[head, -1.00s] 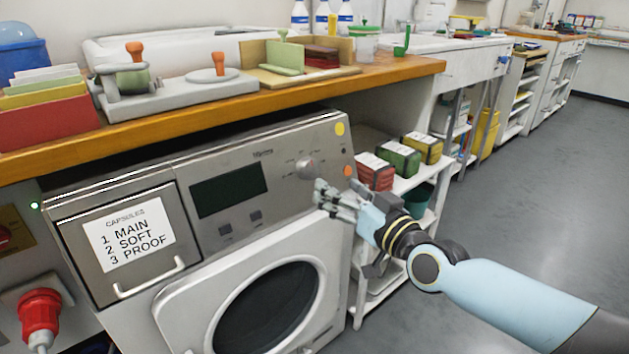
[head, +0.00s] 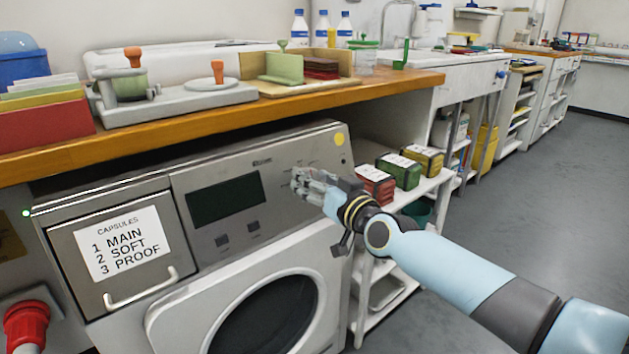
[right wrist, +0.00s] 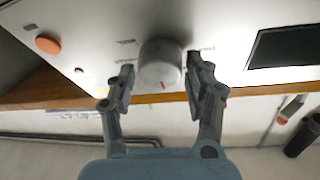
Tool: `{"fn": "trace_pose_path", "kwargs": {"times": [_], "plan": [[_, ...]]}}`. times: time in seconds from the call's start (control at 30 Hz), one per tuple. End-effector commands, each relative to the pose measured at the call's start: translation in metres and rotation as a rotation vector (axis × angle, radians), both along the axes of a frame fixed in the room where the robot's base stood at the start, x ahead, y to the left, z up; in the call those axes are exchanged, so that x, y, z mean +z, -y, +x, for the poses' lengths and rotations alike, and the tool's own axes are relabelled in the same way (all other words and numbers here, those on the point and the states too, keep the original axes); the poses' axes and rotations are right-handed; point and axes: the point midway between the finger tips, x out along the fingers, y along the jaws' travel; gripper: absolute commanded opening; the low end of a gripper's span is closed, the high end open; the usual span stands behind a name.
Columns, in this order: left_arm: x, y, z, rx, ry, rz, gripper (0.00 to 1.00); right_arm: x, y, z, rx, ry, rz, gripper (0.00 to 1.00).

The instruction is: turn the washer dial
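The washer (head: 262,240) stands under the wooden counter, with a dark display and a dial on the right of its control panel. In the head view my right gripper (head: 298,182) is in front of the dial and hides it. In the right wrist view the round grey dial (right wrist: 160,65) lies between the two fingers of my right gripper (right wrist: 160,82). The fingers are apart, with a gap visible on both sides of the dial. A small red mark shows near the dial's lower edge. My left gripper is not in view.
A wooden counter (head: 200,118) overhangs the washer closely. A white shelf (head: 425,185) with red, green and yellow boxes stands to the right. A red plug (head: 27,322) is at the lower left. The grey floor (head: 540,200) at right is free.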

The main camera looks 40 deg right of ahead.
Motion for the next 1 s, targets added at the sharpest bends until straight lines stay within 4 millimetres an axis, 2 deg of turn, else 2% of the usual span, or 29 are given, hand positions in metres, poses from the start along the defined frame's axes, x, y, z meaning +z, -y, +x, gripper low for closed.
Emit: {"fn": "trace_pose_path", "kwargs": {"times": [0.03,0.2,0.3,0.47,0.67,0.8,1.0], "plan": [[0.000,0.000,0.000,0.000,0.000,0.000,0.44,0.000,0.000,0.000,0.000,0.000,0.000,0.44],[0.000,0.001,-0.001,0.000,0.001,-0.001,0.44,0.000,0.000,0.000,0.000,0.000,0.000,0.21],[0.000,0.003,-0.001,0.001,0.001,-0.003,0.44,0.000,0.000,0.000,0.000,0.000,0.000,0.11],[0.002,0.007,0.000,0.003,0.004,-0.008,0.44,0.001,0.000,0.000,-0.004,-0.001,0.009,0.11],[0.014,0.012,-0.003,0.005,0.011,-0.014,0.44,0.004,0.000,0.000,-0.025,-0.007,0.075,0.11],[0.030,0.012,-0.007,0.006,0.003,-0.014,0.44,0.006,0.000,0.000,-0.052,-0.014,0.162,0.11],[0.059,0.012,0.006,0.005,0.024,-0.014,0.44,0.007,0.000,0.000,-0.103,-0.026,0.320,0.11]]}}
